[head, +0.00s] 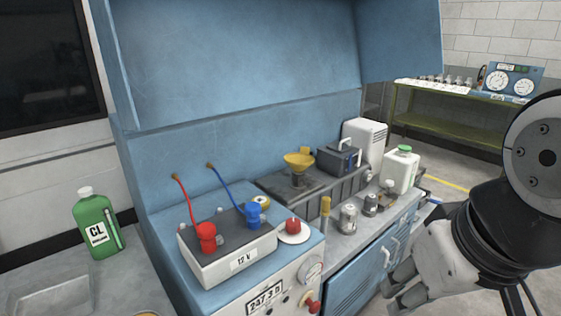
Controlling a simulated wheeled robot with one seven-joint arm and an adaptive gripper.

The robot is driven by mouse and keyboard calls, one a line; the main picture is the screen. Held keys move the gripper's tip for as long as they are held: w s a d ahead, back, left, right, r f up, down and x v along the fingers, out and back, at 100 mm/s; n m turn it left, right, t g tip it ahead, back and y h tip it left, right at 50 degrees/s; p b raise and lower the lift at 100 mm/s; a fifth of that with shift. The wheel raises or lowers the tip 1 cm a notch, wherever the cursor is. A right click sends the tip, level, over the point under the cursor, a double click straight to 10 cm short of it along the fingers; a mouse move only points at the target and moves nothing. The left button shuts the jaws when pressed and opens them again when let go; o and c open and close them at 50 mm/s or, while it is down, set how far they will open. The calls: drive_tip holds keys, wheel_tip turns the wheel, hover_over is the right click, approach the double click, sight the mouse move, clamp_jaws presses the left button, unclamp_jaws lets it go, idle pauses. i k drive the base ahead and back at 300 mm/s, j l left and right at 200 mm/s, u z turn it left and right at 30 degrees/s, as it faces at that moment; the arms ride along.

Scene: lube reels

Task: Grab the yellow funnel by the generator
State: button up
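The yellow funnel (299,160) stands upright, wide mouth up, on the dark flat-topped unit (272,184) on the blue bench. A small dark blue box with a handle (339,159) stands just right of the funnel; I cannot tell which of these is the generator. My gripper (396,292) is at the lower right, in front of the bench, well away from the funnel. Its fingers look spread, with nothing seen between them. Part of it is hidden by the arm and the frame's bottom edge.
A white battery box (228,258) with red and blue clamps stands front left of the funnel. Metal fittings (348,219) and a white jug (400,172) stand along the bench's right side. A blue hood (245,60) overhangs the back. A green bottle (97,224) stands far left.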

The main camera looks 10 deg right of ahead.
sight(299, 167)
drive_tip(key=i+l+u, duration=0.1)
drive_tip(key=u, duration=0.3)
drive_tip(key=l+u, duration=0.15)
drive_tip(key=u, duration=0.25)
drive_tip(key=i+l+u, duration=0.1)
drive_tip(key=u, duration=0.35)
drive_tip(key=l+u, duration=0.35)
drive_tip(key=l, duration=0.85)
drive_tip(key=l+u, duration=0.4)
drive_tip(key=l, duration=0.8)
drive_tip(key=k+l, duration=0.1)
drive_tip(key=l, duration=0.7)
drive_tip(key=k, duration=0.05)
